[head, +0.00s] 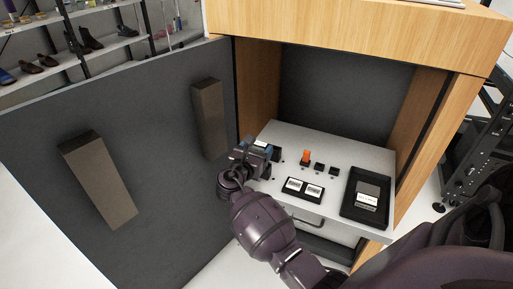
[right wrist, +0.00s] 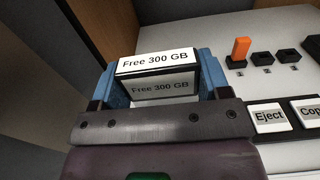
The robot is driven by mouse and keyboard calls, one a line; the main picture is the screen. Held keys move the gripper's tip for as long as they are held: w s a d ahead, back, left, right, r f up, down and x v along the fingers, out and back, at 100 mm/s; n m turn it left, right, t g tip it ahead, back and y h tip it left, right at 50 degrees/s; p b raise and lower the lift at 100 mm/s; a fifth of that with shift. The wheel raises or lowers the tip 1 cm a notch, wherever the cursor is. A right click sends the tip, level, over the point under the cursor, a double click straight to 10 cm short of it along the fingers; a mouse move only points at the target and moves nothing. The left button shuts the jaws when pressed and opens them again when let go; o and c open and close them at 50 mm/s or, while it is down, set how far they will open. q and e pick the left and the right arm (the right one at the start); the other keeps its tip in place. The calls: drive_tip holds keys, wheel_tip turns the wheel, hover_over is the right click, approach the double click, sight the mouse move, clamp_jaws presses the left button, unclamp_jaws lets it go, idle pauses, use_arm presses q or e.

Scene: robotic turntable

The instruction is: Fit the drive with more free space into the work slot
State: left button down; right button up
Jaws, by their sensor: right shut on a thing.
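My right gripper (head: 261,148) is at the left side of the white work surface inside the cabinet. In the right wrist view its blue fingers (right wrist: 162,78) are shut on a black drive (right wrist: 157,60) with white labels reading "Free 300 GB". The drive's far end and whatever lies under it are hidden, so I cannot tell whether it touches a slot. A black tray (head: 349,205) at the right of the surface holds a dark drive (head: 367,195) with a white label too small to read. My left gripper is not in view.
An orange upright piece (head: 306,156) stands in the leftmost of several small black sockets. A black pad (head: 303,197) with white "Eject" (right wrist: 268,117) and "Copy" buttons lies in front. Wooden cabinet walls (head: 411,120) flank the surface; a grey door (head: 160,170) stands open at left.

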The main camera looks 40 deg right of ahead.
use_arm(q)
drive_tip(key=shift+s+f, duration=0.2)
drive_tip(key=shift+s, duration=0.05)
use_arm(e)
drive_tip(key=shift+f, duration=0.25)
drive_tip(key=shift+f, duration=0.1)
use_arm(q)
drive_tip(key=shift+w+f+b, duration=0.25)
drive_tip(key=shift+b, duration=0.05)
use_arm(e)
drive_tip(key=shift+f, duration=0.6)
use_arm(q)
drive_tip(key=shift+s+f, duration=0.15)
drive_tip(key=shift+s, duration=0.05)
use_arm(e)
drive_tip(key=shift+f, duration=0.25)
drive_tip(key=shift+f, duration=0.35)
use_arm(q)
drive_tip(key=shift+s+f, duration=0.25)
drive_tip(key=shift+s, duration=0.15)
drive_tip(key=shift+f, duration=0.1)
use_arm(e)
drive_tip(key=shift+f, duration=0.25)
drive_tip(key=o, duration=0.6)
drive_tip(key=shift+b, duration=0.3)
drive_tip(key=shift+c, duration=0.2)
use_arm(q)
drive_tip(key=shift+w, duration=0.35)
use_arm(e)
drive_tip(key=o, duration=0.5)
